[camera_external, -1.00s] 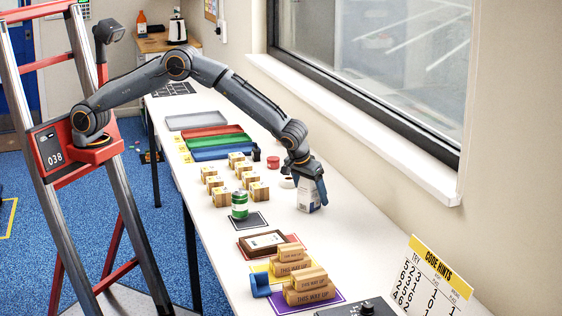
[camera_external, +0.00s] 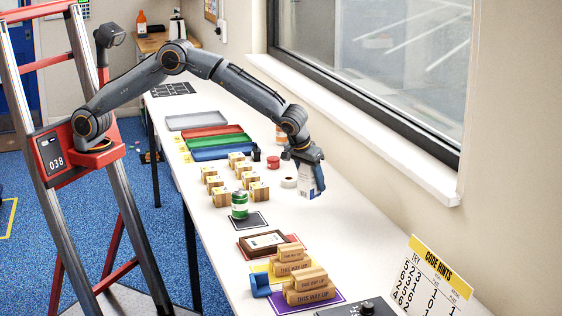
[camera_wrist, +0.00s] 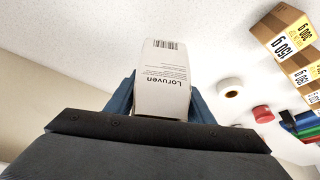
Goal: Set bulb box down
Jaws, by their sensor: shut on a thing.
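The bulb box, a small white carton with the print "Loruven" and a barcode, is in my gripper. In the external view the box (camera_external: 307,183) is tilted, held between the fingers of my gripper (camera_external: 311,174) over the right side of the white table (camera_external: 345,225). In the wrist view the box (camera_wrist: 163,80) stands out between the two blue fingers of my gripper (camera_wrist: 162,100). The box looks raised off the table, but its exact height is hard to tell. Its upper part is hidden by the fingers in the external view.
A white tape roll (camera_external: 288,183) and a red round thing (camera_external: 273,162) lie left of the box. Several wooden blocks (camera_external: 221,196) and a green can (camera_external: 239,205) stand farther left. The table in front of the box and to its right is clear. The window wall (camera_external: 400,185) bounds the right.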

